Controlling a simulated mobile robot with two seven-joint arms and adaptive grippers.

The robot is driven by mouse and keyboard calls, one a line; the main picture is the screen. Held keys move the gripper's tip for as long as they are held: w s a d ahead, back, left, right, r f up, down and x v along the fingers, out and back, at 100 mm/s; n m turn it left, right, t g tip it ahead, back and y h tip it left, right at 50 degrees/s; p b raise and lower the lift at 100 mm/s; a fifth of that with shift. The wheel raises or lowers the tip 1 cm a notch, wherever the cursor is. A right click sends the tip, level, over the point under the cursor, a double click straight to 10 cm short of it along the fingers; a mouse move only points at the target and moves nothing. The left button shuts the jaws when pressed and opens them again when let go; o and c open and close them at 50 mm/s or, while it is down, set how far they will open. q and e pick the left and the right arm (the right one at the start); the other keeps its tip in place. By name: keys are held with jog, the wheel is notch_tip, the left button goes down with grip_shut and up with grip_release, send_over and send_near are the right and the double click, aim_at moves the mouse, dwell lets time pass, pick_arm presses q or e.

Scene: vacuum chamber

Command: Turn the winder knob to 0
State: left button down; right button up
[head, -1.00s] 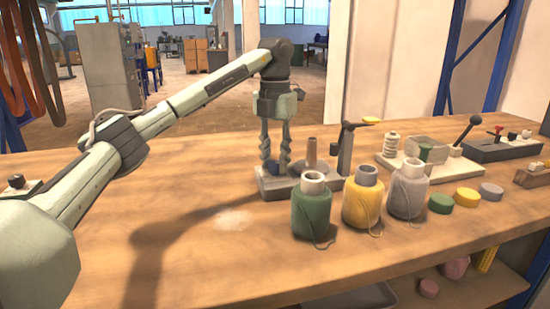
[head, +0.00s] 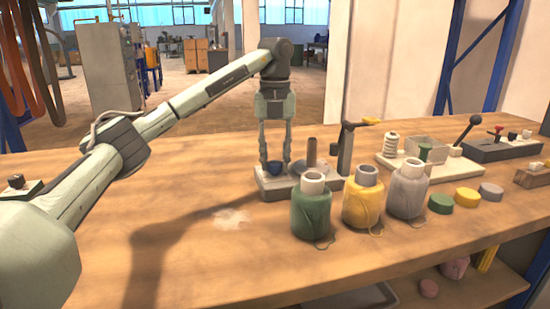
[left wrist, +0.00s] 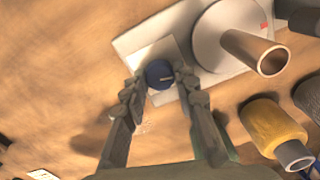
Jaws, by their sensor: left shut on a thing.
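The winder (head: 268,186) stands on the bench with a low pale base, a round disc, a brown upright cone and a grey post with a yellow tip. Its blue knob (head: 274,168) is at the left end of the base. In the left wrist view the knob (left wrist: 158,74) is round and dark blue, with a short pale mark pointing right; no scale figures are readable. My left gripper (head: 275,161) points down from above, shut on the knob, one finger on each side. My right gripper is not in view.
Green (head: 312,212), yellow (head: 362,204) and grey (head: 407,194) thread bottles stand close in front of and right of the winder. The bench's left front is clear.

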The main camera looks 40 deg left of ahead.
aim_at(275, 162)
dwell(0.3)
pick_arm(q)
jog(key=c, duration=1.2)
grip_release()
notch_tip(275, 162, up, 12)
jog(key=shift+r, duration=0.1)
